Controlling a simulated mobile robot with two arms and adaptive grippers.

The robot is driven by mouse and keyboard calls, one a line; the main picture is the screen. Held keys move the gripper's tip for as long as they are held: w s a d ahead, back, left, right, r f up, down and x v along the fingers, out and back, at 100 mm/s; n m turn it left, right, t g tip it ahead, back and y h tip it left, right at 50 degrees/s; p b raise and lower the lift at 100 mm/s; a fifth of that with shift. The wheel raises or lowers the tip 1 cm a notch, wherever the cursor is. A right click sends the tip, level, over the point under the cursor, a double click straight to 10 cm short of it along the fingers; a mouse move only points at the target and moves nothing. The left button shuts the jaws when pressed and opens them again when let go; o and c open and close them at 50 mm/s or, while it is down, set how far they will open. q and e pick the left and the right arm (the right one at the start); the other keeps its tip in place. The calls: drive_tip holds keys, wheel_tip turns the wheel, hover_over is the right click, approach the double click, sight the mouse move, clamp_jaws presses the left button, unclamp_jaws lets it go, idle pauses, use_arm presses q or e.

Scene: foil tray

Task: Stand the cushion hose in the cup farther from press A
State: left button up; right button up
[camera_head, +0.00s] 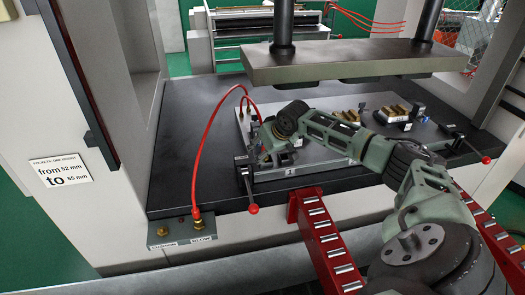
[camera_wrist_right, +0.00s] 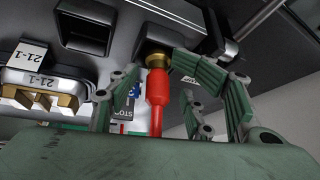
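A red hose (camera_head: 196,160) rises from the fitting above the BLOW label and arches toward the die plate; its far end is hidden behind my right arm. The CUSHION fitting (camera_head: 163,231) beside it shows no hose. In the right wrist view a red hose end (camera_wrist_right: 158,88) with a brass collar (camera_wrist_right: 156,60) meets a dark block. My right gripper (camera_head: 267,155) is at the left edge of the die plate. In its wrist view its fingers (camera_wrist_right: 160,75) stand apart on both sides of the hose end, apparently not clamped. My left gripper is out of view. I cannot identify a cup.
The die plate (camera_head: 300,170) lies on the black press bed (camera_head: 185,120), under the raised press slab (camera_head: 350,62). Clamps with red-knobbed levers (camera_head: 253,208) stand at its corners. Red roller rails (camera_head: 325,240) extend in front. The bed's left side is mostly clear.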

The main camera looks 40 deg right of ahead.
drive_tip(key=shift+s+d+f, duration=0.2)
drive_tip(key=shift+s+f, duration=0.3)
drive_tip(key=shift+f, duration=0.05)
drive_tip(key=shift+s+r, duration=0.15)
drive_tip(key=shift+r, duration=0.2)
drive_tip(key=v, duration=1.1)
drive_tip(key=shift+r, duration=0.5)
drive_tip(key=shift+a, duration=0.1)
